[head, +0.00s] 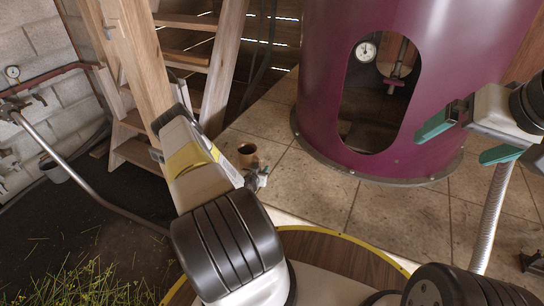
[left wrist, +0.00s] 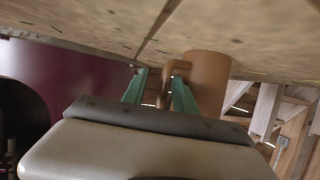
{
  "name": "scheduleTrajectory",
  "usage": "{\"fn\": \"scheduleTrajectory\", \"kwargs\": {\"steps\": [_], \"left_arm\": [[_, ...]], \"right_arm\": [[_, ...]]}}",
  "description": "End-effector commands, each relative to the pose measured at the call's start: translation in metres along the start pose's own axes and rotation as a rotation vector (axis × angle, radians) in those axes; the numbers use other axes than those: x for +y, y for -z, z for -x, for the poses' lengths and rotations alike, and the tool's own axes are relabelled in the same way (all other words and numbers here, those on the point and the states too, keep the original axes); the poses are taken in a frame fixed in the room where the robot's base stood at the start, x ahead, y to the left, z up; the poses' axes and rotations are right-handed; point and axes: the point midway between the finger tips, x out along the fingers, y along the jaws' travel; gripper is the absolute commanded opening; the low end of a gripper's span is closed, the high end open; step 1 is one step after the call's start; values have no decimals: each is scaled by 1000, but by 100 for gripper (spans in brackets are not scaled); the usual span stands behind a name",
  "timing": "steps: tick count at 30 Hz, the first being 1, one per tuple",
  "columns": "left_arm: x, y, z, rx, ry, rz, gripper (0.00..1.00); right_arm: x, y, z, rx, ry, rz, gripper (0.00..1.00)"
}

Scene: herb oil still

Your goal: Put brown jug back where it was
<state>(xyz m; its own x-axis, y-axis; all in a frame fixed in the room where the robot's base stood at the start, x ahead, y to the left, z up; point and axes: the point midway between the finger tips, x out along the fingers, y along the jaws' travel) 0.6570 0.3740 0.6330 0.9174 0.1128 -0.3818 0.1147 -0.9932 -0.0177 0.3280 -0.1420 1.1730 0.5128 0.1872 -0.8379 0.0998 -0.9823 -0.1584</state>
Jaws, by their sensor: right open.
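The brown jug (head: 247,155) stands on the tiled floor in the head view, just right of my left arm, its dark mouth showing at the top. In the left wrist view the jug (left wrist: 207,82) appears upside down, against the floor at the top of the picture. My left gripper (left wrist: 161,77) has its two green fingers at the jug's handle. The handle shows between the fingers, with a gap beside the left one. My right gripper (head: 466,139) is open and empty at the upper right, far from the jug.
A large purple still (head: 440,75) with an oval opening stands behind and to the right of the jug. A wooden ladder-like stair (head: 185,55) rises at the back left. Bare tiles lie between jug and still.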

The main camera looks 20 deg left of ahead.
Motion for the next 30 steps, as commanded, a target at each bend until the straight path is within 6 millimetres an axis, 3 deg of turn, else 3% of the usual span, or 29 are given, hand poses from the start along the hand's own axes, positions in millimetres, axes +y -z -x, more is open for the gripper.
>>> {"fn": "scheduleTrajectory", "kwargs": {"steps": [9,17,20,23,26,30], "left_arm": [[0,0,68,-2,-1,0,34],[-1,4,90,-5,-5,-7,34],[0,25,87,-26,-31,-37,34],[3,62,82,-76,-73,-88,34],[10,109,83,-145,-110,-145,34],[25,176,99,-239,-137,-203,34]], "right_arm": [[0,0,0,0,0,0,100],[0,0,0,0,0,0,100],[0,0,0,0,0,0,100],[0,0,0,0,0,0,100],[0,0,0,0,0,0,100],[0,0,0,0,0,0,100]]}}
